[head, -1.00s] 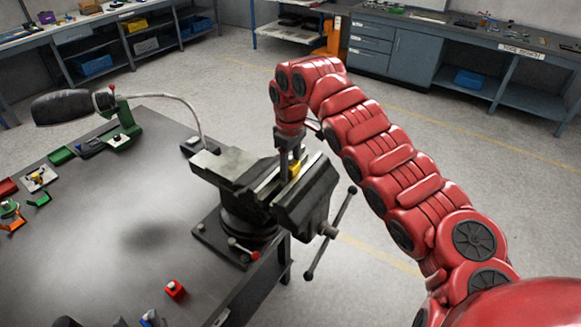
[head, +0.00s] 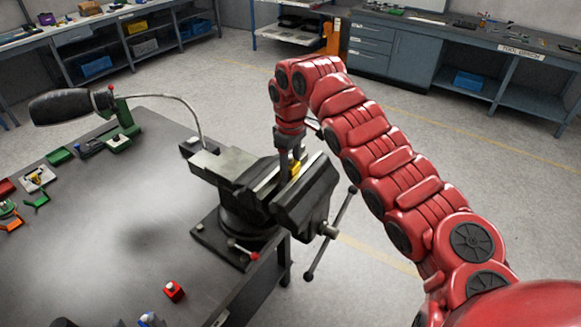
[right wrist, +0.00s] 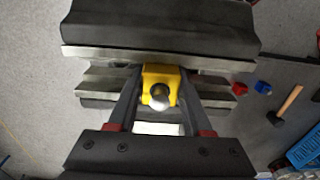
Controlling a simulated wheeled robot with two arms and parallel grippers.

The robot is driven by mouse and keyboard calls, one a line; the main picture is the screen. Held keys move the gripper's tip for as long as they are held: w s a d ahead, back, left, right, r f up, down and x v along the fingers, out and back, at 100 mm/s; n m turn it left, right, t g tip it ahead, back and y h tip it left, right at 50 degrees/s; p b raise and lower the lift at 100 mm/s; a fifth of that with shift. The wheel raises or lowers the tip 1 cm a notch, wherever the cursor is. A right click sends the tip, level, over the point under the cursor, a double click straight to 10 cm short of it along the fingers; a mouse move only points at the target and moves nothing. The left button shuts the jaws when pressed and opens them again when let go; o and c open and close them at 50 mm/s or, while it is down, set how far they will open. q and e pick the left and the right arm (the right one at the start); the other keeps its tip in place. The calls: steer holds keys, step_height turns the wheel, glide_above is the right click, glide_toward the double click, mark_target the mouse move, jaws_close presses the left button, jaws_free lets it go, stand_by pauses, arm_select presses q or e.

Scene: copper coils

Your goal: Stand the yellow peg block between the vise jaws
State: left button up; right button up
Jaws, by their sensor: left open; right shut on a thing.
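The yellow peg block (right wrist: 161,84) is held upright between the fingers of my right gripper (right wrist: 163,105), its round grey pin facing the wrist camera. In the head view, a small part of the yellow block (head: 295,168) shows at the fingertips, in the gap between the jaws of the dark vise (head: 308,195). My right gripper (head: 290,160) points down into that gap from above. The wrist view shows a jaw on either side of the block; I cannot tell whether the block touches them or rests on the bottom. My left gripper is not in view.
The vise stands at the corner of the grey table (head: 110,215), its handle bar (head: 330,235) sticking out to the right. A red block (head: 174,291) and a blue block (head: 150,319) lie near the front. A lamp (head: 70,106) stands at the back left. The table's middle is clear.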

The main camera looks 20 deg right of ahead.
mark_target(290, 157)
steer(key=o, duration=1.3)
steer(key=shift+o, duration=0.2)
steer(key=shift+r+p, duration=0.4)
steer(key=shift+r, duration=1.15)
steer(key=shift+r+p, duration=1.55)
steer(key=shift+r, duration=0.95)
